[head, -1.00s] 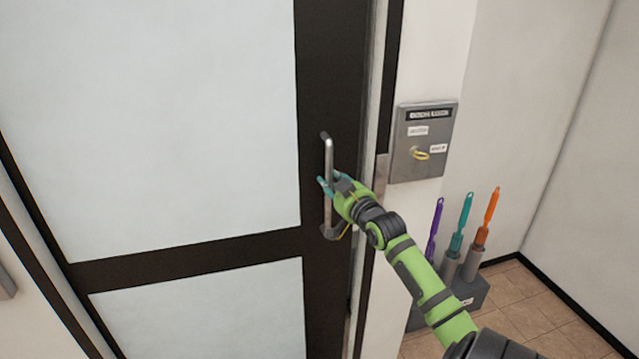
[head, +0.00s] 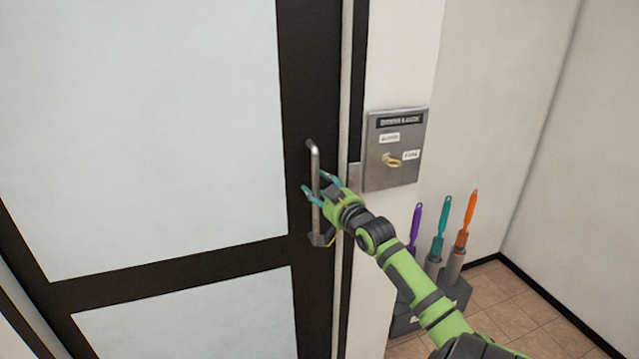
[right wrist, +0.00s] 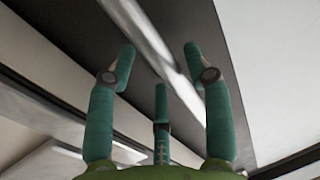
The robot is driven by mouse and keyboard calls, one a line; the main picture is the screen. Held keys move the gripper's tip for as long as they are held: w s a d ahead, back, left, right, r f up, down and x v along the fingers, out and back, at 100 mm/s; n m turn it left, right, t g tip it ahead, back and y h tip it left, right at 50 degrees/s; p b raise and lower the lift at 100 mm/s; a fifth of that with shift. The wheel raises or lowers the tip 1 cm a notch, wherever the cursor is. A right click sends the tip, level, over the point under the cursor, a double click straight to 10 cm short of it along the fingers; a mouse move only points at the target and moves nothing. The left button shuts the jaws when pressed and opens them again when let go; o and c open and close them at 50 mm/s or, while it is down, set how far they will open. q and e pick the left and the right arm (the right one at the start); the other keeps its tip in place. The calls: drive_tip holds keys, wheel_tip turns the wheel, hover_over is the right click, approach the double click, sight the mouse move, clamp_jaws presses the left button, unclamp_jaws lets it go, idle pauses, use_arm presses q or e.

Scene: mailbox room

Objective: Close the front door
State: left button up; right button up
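The front door (head: 313,100), with dark framing and pale panels, fills the left and middle of the head view. Its edge stands close to the jamb, and I cannot tell whether it is fully shut. A vertical metal handle (head: 316,160) is on its right side. My right gripper (head: 319,186) is at the handle, its teal fingers spread on either side of the bar. In the right wrist view the handle (right wrist: 150,40) runs diagonally between the parted fingertips (right wrist: 160,52), with no clear grip on it. My left gripper is not in view.
A grey wall panel with a key (head: 396,150) is right of the door frame. Below it, a grey stand (head: 430,310) holds purple, teal and orange-handled tools, close to my right arm. Tiled floor (head: 515,305) is clear at the lower right.

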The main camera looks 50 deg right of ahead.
drive_tip(key=shift+s+a, duration=0.15)
drive_tip(key=shift+a, duration=0.1)
drive_tip(key=v, duration=1.1)
drive_tip(key=shift+s, duration=0.35)
drive_tip(key=shift+d, duration=0.1)
